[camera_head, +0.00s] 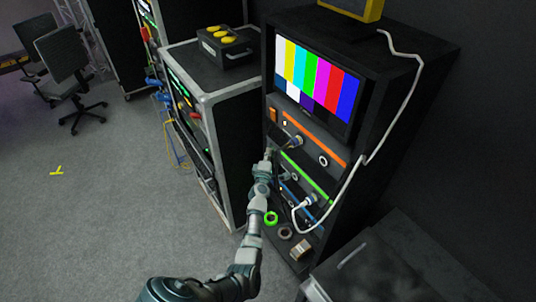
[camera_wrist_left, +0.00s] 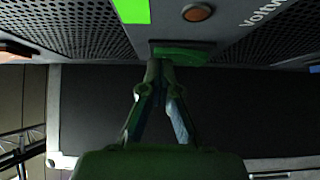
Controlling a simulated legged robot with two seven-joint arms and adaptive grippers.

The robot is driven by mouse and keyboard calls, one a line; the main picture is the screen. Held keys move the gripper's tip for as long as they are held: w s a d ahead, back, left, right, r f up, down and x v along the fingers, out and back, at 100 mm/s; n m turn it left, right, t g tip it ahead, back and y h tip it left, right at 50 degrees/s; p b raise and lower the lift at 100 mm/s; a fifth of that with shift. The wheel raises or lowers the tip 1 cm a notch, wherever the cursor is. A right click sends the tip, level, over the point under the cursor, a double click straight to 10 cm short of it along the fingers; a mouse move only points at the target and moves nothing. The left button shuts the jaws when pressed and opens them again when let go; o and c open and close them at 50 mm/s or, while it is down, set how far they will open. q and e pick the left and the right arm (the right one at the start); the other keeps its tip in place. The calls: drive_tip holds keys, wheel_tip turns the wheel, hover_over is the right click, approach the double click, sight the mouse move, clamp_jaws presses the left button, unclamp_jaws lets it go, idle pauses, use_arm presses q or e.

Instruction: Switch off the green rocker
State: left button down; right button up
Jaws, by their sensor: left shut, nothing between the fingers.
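The green rocker (camera_wrist_left: 190,54) shows in the left wrist view as a dark green piece set in a grey frame on the equipment panel. My left gripper (camera_wrist_left: 160,68) is shut and empty, with its fingertips at the rocker's left part. I cannot tell whether they touch it or which way the rocker is tipped. In the head view my left gripper (camera_head: 268,153) reaches the left edge of the rack unit with a green stripe (camera_head: 306,175). The rocker cannot be made out there. My right gripper is not in view.
The rack (camera_head: 390,105) holds a colour-bar monitor (camera_head: 315,83) and an orange-striped unit (camera_head: 312,134) above. A black case (camera_head: 215,85) stands close on the left. Tape rolls (camera_head: 271,218) lie below.

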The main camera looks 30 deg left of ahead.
use_arm(q)
drive_tip(key=shift+w+a+f, duration=0.15)
drive_tip(key=shift+a+f, duration=0.55)
drive_tip(key=r+v, duration=0.1)
drive_tip(key=v, duration=0.7)
drive_tip(key=shift+d, duration=0.3)
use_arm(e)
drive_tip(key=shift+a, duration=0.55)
use_arm(q)
drive_tip(key=shift+r, duration=0.1)
